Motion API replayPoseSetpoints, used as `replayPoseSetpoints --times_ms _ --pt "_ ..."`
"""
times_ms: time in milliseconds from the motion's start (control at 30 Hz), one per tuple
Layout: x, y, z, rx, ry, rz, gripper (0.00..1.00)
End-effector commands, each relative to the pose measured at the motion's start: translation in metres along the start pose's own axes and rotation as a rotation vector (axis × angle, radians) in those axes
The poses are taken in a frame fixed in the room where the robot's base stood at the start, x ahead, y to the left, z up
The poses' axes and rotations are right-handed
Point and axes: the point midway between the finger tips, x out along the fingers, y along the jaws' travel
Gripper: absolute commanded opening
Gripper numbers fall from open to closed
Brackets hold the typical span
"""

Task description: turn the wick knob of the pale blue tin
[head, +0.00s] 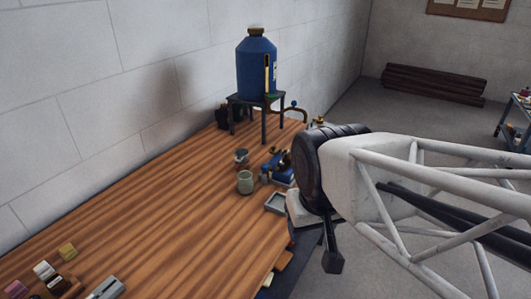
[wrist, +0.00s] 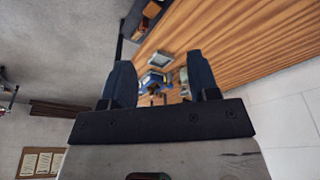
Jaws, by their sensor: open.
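My gripper (wrist: 158,62) is open in the wrist view, with its two dark blue fingers apart and nothing held between them. Beyond the gap, apart from the fingers, sits a small blue object with dark and brass-coloured parts (wrist: 152,80). It also shows on the wooden bench in the head view (head: 277,168), left of my arm. I cannot make out a pale blue tin or its wick knob for sure in either view. In the head view my arm comes in from the right, and my fingers cannot be told clearly there.
A grey tray (head: 277,202) and a grey-green cup (head: 245,182) stand near the blue object, with a small dark-topped pot (head: 241,156) behind. A large blue tank (head: 256,68) stands on a metal stand at the back. The bench's middle (head: 165,210) is clear.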

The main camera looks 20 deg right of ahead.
Motion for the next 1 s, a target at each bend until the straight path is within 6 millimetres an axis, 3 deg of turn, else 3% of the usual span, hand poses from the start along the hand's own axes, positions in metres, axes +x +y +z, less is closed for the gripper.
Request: replayPoseSetpoints --times_ms 167,367,1000 --pt "0.000 0.000 -0.003 0.005 -0.002 0.000 0.51" --pt "-0.001 0.001 -0.019 0.038 -0.011 0.001 0.51" --pt "0.016 0.016 -0.149 0.301 -0.075 0.016 0.51"
